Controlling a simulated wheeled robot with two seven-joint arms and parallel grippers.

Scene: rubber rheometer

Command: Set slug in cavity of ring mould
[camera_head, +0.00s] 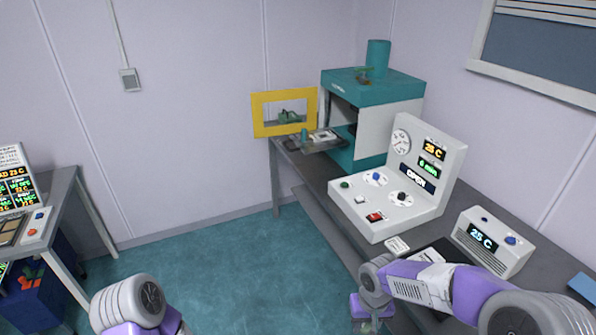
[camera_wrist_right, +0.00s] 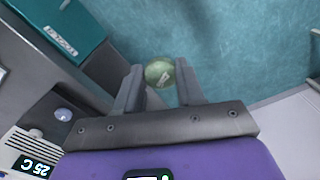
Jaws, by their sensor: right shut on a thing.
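My right gripper (camera_wrist_right: 158,86) is shut on a round, pale green slug (camera_wrist_right: 160,71), which sits between its two grey fingertips with a light mark on its face. In the head view my right gripper (camera_head: 370,323) is low in the picture, in front of the bench, and the slug cannot be made out there. A small plate (camera_head: 322,136) with a pale part on it lies at the front of the teal press (camera_head: 372,88). I cannot tell whether it is the ring mould, and no cavity can be made out. Only part of my left arm shows; its gripper is out of view.
A grey control console (camera_head: 415,185) and a small white box reading 25 C (camera_head: 490,242) stand on the dark bench (camera_head: 318,180). A yellow frame (camera_head: 265,114) stands by the press. Another table (camera_head: 62,190) is at the left. The floor between is clear.

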